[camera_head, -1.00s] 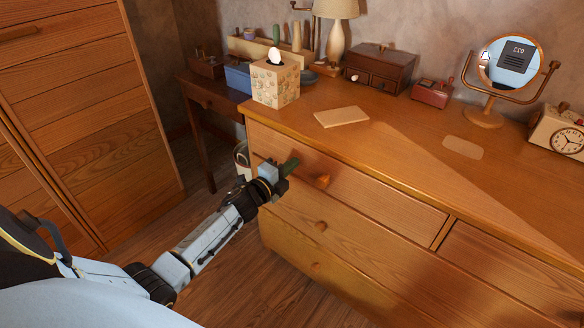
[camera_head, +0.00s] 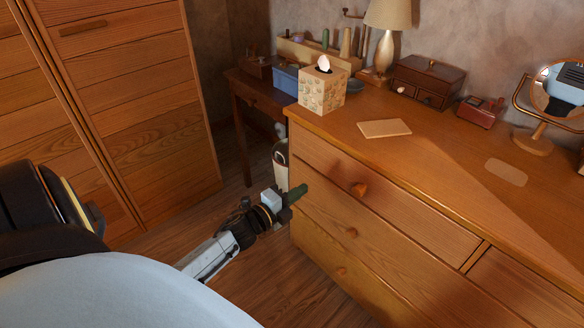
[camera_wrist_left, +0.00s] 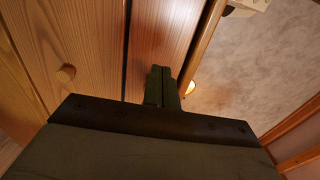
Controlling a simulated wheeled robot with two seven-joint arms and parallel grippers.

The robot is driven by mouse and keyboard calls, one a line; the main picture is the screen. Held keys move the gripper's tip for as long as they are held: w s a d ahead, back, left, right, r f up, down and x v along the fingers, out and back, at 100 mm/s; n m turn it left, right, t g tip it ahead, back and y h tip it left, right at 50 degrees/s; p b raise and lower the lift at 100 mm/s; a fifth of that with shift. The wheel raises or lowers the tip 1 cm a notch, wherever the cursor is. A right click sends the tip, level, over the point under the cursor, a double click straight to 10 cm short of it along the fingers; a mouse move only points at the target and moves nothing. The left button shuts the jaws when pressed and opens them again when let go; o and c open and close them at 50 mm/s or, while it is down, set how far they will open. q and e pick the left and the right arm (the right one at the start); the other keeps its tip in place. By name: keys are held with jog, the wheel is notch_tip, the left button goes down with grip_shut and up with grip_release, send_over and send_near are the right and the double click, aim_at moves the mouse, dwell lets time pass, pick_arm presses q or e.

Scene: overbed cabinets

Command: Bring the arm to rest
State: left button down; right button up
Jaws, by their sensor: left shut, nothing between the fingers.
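My left arm reaches in from the lower left of the head view. Its gripper (camera_head: 299,191) is at the left front edge of the wooden dresser (camera_head: 430,150), by the upper drawers. Its fingers are shut with nothing between them. In the left wrist view, the shut fingers (camera_wrist_left: 162,84) point toward the dresser front and its left edge. I cannot tell whether they touch the wood. My right gripper is not in view.
A tissue box (camera_head: 322,90), a flat wooden board (camera_head: 385,128), a small drawer chest (camera_head: 428,82) and a mirror (camera_head: 560,90) stand or lie on the dresser. Drawer knobs (camera_head: 358,189) stick out in front. A tall wardrobe (camera_head: 140,110) stands left; wood floor (camera_head: 265,275) shows between.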

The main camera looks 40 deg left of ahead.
pick_arm(q)
jog(key=s+d+f+n+g+y, duration=0.2)
jog(key=s+f+n+g, duration=0.4)
jog(key=s+f+n, duration=0.3)
jog(key=s+d+f+n+g+y, duration=0.25)
jog(key=s+f+n+g, duration=0.35)
jog(key=s+f, duration=0.5)
jog(key=s+d+n+g+h+p, duration=0.1)
jog(key=s+d+g+p, duration=0.1)
jog(key=s+p, duration=0.8)
jog(key=s+d+n+g+h+p, duration=0.1)
jog(key=s+d+g+p, duration=0.1)
jog(key=s+d+p, duration=0.3)
jog(key=s+p, duration=0.4)
jog(key=s, duration=0.4)
jog(key=shift+s+d+r+g+p, duration=0.2)
jog(key=shift+s+r+g+p, duration=0.1)
jog(key=shift+g+p, duration=0.1)
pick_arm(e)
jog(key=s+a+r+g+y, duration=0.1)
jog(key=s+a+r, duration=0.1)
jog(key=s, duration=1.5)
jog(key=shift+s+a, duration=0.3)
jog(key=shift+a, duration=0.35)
